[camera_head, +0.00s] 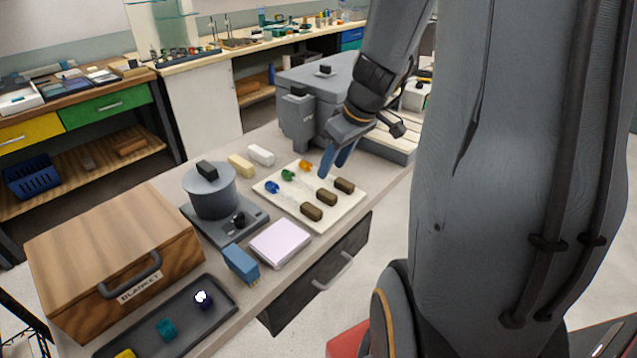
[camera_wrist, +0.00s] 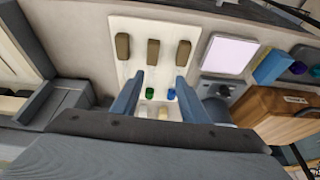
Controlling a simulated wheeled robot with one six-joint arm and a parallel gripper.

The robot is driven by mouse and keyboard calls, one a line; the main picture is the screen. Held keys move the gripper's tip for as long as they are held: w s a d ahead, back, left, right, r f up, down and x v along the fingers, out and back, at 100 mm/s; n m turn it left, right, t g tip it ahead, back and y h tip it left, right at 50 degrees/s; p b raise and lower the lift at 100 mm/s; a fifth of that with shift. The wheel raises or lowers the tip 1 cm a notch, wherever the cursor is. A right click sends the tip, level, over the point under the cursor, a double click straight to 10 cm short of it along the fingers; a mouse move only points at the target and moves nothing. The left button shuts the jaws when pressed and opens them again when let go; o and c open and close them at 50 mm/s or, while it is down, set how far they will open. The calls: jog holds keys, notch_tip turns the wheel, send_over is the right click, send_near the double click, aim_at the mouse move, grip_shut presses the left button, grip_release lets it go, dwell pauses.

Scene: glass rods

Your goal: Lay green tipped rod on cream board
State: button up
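The cream board (camera_head: 284,212) lies on the bench; it also shows in the wrist view (camera_wrist: 137,22). Three clear rods lie on it, each with a brown block at one end. The green tipped rod (camera_head: 288,175) is the middle one, between the blue tipped rod (camera_head: 271,187) and the orange tipped rod (camera_head: 305,165). My gripper (camera_head: 334,167) is open and empty above the board's back edge. In the wrist view the green tip (camera_wrist: 149,93) and blue tip (camera_wrist: 171,94) show between my fingertips (camera_wrist: 159,82). The orange tip is hidden there.
A dark tray (camera_head: 140,335) and a wooden box (camera_head: 115,250) are further left. A large grey machine (camera_head: 325,95) stands behind.

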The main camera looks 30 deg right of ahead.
jog(key=s+a+f+m+g, duration=0.1)
jog(key=s+a, duration=0.4)
jog(key=a, duration=0.2)
jog(key=s+a+f+m+g+h, duration=0.1)
jog(key=s+a+m, duration=0.1)
jog(key=s+a, duration=0.3)
jog(key=shift+a+f+m+h, duration=0.15)
jog(key=shift+a+m+h, duration=0.15)
jog(key=shift+a, duration=1.25)
